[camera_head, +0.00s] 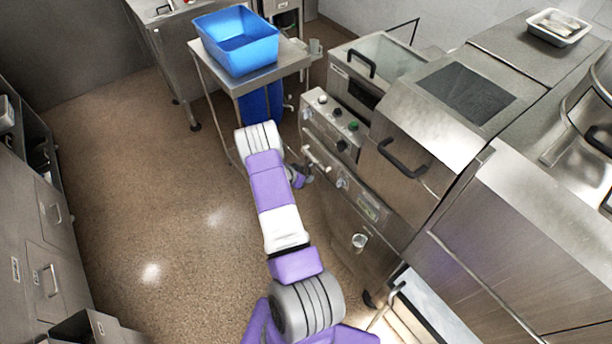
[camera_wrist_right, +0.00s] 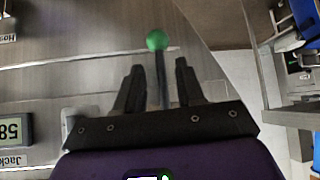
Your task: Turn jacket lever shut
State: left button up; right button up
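The lever with a green ball knob (camera_wrist_right: 157,40) and a dark rod (camera_wrist_right: 161,85) shows in the right wrist view. My right gripper (camera_wrist_right: 158,82) is open, with one dark finger on each side of the rod and a visible gap on both sides. The knob sits past the fingertips in the picture. A label partly reading "Jacket" (camera_wrist_right: 14,161) is at the lower left, under a display reading 58 (camera_wrist_right: 12,130). In the head view my right gripper (camera_head: 299,177) is small and partly hidden by my arm, beside the steel machine front. My left gripper is not in view.
The steel cooking machine (camera_head: 330,205) with knobs and a black handle (camera_head: 402,158) stands right of my arm. Drawers (camera_head: 42,240) line the left. The floor between is clear.

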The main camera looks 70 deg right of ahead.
jog(key=v, duration=0.6)
dwell(0.4)
